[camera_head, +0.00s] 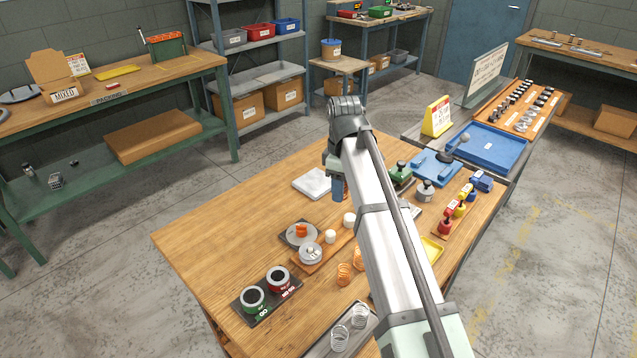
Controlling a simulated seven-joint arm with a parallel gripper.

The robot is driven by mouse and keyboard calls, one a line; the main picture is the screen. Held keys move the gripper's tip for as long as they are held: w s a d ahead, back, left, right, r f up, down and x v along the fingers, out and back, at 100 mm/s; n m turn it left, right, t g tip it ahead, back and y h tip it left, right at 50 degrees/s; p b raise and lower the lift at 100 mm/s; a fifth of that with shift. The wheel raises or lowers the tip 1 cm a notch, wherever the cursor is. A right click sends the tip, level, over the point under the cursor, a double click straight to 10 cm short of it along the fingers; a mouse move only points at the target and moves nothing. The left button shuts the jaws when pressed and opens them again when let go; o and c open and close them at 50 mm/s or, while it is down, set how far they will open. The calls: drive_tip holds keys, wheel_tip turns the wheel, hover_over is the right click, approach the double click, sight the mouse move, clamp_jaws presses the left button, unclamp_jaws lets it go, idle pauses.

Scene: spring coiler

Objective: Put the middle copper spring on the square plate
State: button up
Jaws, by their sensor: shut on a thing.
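My gripper (340,191) points down over the middle of the table, beside the right edge of a pale square plate (311,184). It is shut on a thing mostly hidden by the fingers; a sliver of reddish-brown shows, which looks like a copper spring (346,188). I cannot tell its size or its height above the table. Other copper springs (344,274) stand on the table left of my arm, one partly hidden by it. An orange coil (301,230) sits on a grey plate to the lower left.
Near the grey plate are a metal disc (311,253) on a wooden board and white cylinders (330,237). A dark holder (267,295) has green and red cups. Silver springs (341,338) stand in front. Stamps (446,222) and a blue tray (489,148) are right. The table's left part is clear.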

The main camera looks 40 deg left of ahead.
wheel_tip(320, 180, up, 2)
hover_over(316, 181)
drive_tip(key=shift+m, duration=0.8)
drive_tip(key=shift+f, duration=4.95)
drive_tip(key=shift+f, duration=0.15)
drive_tip(key=o, duration=1)
wheel_tip(316, 181, up, 12)
drive_tip(key=shift+r, duration=0.2)
